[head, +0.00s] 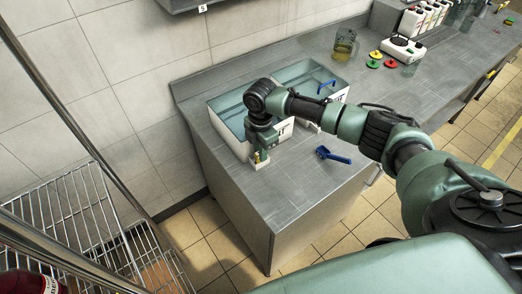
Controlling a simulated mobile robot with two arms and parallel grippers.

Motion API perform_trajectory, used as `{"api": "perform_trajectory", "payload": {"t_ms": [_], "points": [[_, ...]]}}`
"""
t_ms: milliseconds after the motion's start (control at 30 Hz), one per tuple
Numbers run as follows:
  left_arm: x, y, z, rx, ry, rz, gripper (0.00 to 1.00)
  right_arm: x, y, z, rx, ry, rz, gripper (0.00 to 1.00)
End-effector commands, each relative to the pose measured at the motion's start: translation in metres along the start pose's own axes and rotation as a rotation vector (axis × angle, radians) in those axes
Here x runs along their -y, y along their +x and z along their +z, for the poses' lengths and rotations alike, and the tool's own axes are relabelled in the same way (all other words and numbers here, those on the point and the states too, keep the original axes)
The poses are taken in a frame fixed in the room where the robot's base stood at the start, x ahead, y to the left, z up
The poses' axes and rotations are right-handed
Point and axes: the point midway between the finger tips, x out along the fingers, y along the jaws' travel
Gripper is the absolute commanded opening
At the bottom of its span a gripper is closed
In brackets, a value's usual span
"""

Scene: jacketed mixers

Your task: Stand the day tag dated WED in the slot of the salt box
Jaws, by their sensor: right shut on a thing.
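A small white holder (260,166) with yellow and green bits shows right below the fingertips. I cannot tell whether the tag is in its slot. The box labels are too small to tell which is salt. My left gripper is not in view.
A blue scoop (333,155) lies on the grey counter (290,185) to the right of the gripper. A wire rack (85,225) is at the left.

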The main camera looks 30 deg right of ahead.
Motion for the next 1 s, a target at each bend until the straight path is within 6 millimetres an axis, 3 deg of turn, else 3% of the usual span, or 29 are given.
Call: {"api": "perform_trajectory", "payload": {"t_ms": [267, 300, 400, 867, 900, 967, 1000], "points": [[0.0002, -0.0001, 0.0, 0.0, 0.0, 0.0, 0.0, -0.0001, 0.0004, 0.0002, 0.0, 0.0, 0.0, 0.0], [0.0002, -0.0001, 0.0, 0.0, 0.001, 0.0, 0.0, -0.0001, 0.0004, 0.0002, 0.0, 0.0, 0.0, 0.17], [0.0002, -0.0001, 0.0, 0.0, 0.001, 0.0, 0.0, -0.0001, 0.0004, 0.0003, 0.0, 0.0, 0.0, 0.39], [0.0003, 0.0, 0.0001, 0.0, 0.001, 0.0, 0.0, -0.0014, -0.0005, 0.0005, 0.0, 0.001, 0.004, 0.39], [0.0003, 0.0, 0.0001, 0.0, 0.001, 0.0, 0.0, -0.0014, -0.0006, 0.0005, 0.0, 0.001, 0.005, 0.35], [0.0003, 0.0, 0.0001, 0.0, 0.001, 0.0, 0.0, -0.0016, -0.0007, 0.0005, 0.0, 0.001, 0.005, 0.5], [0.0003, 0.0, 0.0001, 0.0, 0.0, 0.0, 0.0, -0.0017, -0.0007, 0.0005, 0.0, 0.001, 0.005, 0.51]]}}
